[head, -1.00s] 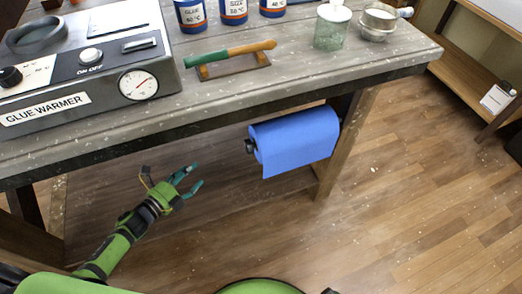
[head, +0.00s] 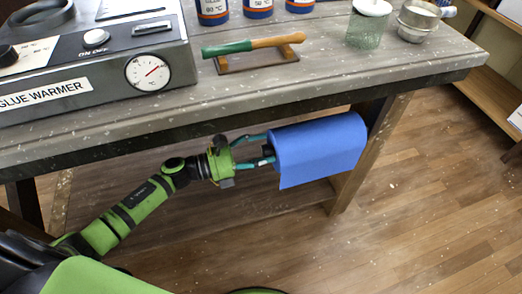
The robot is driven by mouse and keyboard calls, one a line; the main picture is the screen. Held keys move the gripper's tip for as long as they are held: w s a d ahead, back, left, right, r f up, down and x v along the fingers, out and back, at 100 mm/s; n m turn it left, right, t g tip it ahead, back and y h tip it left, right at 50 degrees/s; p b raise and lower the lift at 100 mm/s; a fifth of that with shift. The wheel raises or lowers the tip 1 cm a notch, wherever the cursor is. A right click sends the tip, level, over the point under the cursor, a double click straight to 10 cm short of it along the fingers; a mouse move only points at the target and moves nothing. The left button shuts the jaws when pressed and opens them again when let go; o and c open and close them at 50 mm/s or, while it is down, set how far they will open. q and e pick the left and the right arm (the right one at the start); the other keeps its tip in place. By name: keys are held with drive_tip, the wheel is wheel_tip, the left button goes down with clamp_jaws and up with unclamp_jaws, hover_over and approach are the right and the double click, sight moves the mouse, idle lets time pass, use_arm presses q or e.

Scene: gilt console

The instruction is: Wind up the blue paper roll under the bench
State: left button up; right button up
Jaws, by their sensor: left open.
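The blue paper roll (head: 318,147) hangs under the front edge of the bench (head: 240,102), near its right leg. A short sheet of paper hangs loose from its front. My left gripper (head: 268,149) is at the roll's left end, with its two teal fingers spread, one above the other, around the dark end piece there. I cannot tell whether the fingers touch it. The far tips are partly hidden by the roll. My right gripper is not in view.
On the bench stand the glue warmer (head: 92,62), a green-and-wood handled tool on a rest (head: 254,46), several labelled jars, a green glass jar (head: 368,28) and a metal pot (head: 418,20). The bench leg (head: 368,150) is close to the roll's right end. Open floor lies in front.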

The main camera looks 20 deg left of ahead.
use_arm(q)
drive_tip(key=c, duration=1.1)
drive_tip(key=shift+w+r, duration=0.1)
